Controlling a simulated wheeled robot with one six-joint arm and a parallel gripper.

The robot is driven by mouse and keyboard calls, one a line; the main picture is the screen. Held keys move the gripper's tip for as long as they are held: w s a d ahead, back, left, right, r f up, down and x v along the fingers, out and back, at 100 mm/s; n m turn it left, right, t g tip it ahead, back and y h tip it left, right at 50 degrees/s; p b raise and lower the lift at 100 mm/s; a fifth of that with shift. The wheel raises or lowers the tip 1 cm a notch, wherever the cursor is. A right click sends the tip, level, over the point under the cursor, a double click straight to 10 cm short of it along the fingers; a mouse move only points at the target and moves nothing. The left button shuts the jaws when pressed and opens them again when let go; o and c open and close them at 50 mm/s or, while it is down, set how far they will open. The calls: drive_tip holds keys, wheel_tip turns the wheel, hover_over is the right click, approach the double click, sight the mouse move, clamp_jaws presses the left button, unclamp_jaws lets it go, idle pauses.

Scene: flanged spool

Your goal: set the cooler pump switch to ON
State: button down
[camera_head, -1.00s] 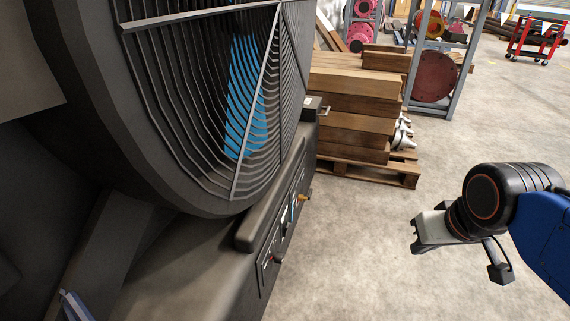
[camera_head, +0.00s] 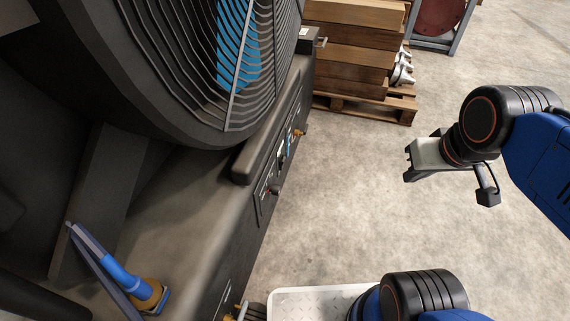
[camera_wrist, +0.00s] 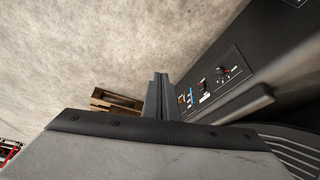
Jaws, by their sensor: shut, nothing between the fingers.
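The cooler is a big dark machine with a round fan grille (camera_head: 215,60). Its control panel (camera_head: 262,208) is on the side face of the dark base, with a dark knob (camera_head: 276,189) on it. In the wrist view the panel (camera_wrist: 237,61) shows a round knob (camera_wrist: 223,71), a small dark switch-like part (camera_wrist: 203,84) and blue parts (camera_wrist: 190,98). Labels are too small to read, so I cannot tell which control is the pump switch or its setting. My gripper (camera_head: 408,163) is to the right of the panel, apart from it; its fingers (camera_wrist: 160,80) are shut and empty.
A pallet (camera_head: 365,107) with stacked timber (camera_head: 350,50) stands behind, beside the cooler's end. Open concrete floor (camera_head: 350,200) lies between the cooler and my arm. An orange fitting (camera_head: 300,132) sticks out of the base.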

drive_tip(key=w+a+f+m+g+y, duration=0.15)
drive_tip(key=w+a+f+m, duration=0.3)
drive_tip(key=w, duration=0.45)
drive_tip(key=w+a+f+m+g+y, duration=0.1)
drive_tip(key=w+a+f+m+y, duration=0.25)
drive_tip(key=w+a+m, duration=0.45)
drive_tip(key=w+a+f+m+y, duration=0.1)
drive_tip(key=w+a+f+m, duration=0.1)
drive_tip(key=w+f+m, duration=0.7)
drive_tip(key=w+f, duration=0.6)
drive_tip(key=f, duration=0.2)
drive_tip(key=shift+w+a, duration=0.15)
drive_tip(key=shift+w, duration=0.05)
drive_tip(key=shift+a+f, duration=0.1)
drive_tip(key=shift+f, duration=0.05)
drive_tip(key=w+a+f, duration=0.2)
drive_tip(key=a+f, duration=0.5)
drive_tip(key=a, duration=0.1)
drive_tip(key=shift+w+a, duration=0.25)
drive_tip(key=shift+w, duration=0.15)
